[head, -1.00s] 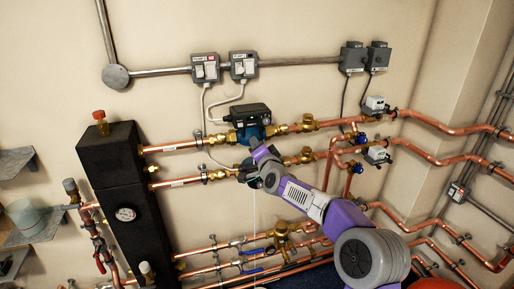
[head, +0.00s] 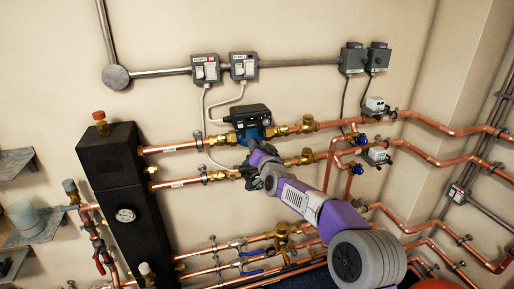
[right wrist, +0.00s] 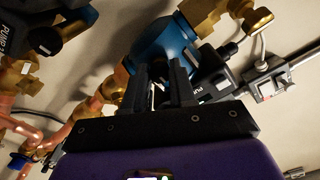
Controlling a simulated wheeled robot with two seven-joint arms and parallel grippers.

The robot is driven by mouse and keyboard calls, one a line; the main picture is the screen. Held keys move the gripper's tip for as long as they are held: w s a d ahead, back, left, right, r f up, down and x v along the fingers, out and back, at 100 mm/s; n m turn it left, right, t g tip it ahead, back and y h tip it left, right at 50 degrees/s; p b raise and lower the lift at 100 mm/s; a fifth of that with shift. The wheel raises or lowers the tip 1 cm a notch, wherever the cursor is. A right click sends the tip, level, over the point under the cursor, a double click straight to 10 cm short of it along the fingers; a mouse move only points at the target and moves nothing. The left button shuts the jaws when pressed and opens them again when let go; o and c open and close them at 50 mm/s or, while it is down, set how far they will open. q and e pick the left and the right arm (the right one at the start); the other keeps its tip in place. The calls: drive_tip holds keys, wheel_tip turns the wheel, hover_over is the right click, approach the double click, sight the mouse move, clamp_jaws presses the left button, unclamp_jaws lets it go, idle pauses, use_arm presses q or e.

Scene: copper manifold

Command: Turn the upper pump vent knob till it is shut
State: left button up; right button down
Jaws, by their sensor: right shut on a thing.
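The upper pump (head: 248,118) has a blue body and a black control box, set in the upper copper line on the wall. It also shows in the right wrist view as a blue body (right wrist: 160,48) just beyond the fingers. My right gripper (head: 253,147) is at the front lower side of this pump. In the right wrist view its two dark fingers (right wrist: 162,85) point at the blue body and are shut on the vent knob. The knob is hidden between the fingers, so its angle cannot be told. My left gripper is not in view.
The lower pump (head: 250,177) is close below my gripper and partly hidden by it. Brass valves (head: 308,123) stand right of the upper pump. Grey switch boxes (head: 244,67) are above, with cables hanging down. A black tank (head: 112,165) stands at left.

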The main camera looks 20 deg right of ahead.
drive_tip(key=c, duration=0.9)
unclamp_jaws()
drive_tip(key=s, duration=0.7)
drive_tip(key=shift+s+d, duration=0.15)
drive_tip(key=shift+s, duration=0.15)
